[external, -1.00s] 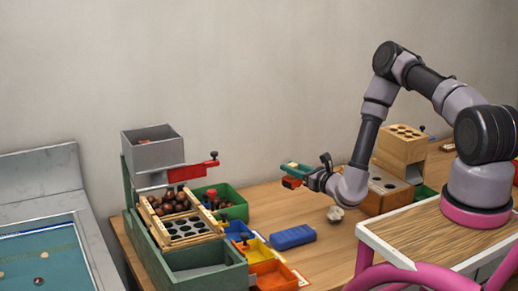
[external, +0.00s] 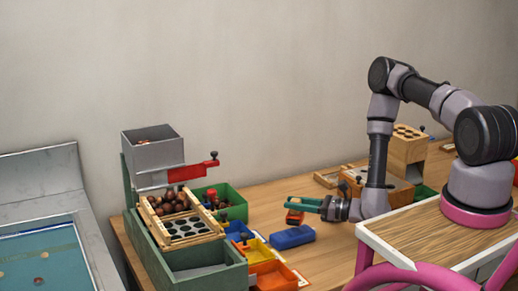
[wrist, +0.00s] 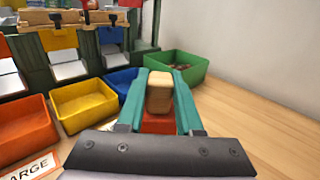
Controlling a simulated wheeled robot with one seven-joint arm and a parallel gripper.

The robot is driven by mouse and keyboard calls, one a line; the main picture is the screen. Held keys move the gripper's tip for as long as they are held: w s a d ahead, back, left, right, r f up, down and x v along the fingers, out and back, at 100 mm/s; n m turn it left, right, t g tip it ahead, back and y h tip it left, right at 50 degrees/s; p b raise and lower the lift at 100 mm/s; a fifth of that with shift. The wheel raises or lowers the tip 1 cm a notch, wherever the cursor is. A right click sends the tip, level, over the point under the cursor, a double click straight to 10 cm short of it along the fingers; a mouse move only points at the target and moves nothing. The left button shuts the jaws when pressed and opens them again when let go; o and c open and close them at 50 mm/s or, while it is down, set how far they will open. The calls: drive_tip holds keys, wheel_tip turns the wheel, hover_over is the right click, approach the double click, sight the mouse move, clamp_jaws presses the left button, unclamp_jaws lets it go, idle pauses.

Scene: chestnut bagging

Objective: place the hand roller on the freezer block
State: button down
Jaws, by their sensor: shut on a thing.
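The hand roller has a pale wooden handle (wrist: 160,92) and a red-orange part that shows below it; in the external view the red part (external: 294,216) hangs under my fingers. My gripper (external: 298,203) has teal fingers and is shut on the roller's handle; it also shows in the wrist view (wrist: 161,78). The freezer block, a blue slab (external: 292,237), lies on the table just below and in front of the roller in the external view. I cannot tell whether they touch. The block is not visible in the wrist view, where the gripper covers the lower middle.
A green bin (external: 228,203), a blue bin (external: 240,232), a yellow bin (wrist: 85,104) and an orange bin (external: 275,275) stand left of the block. The chestnut sorting stand (external: 165,240) is further left. Wooden blocks with holes (external: 402,150) stand behind my arm.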

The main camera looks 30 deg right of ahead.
sight(295, 215)
drive_tip(key=shift+f, duration=1.4)
drive_tip(key=shift+f, duration=0.35)
drive_tip(key=shift+f, duration=0.35)
drive_tip(key=c, duration=0.6)
unclamp_jaws()
drive_tip(key=shift+o, duration=0.2)
drive_tip(key=shift+r, duration=0.1)
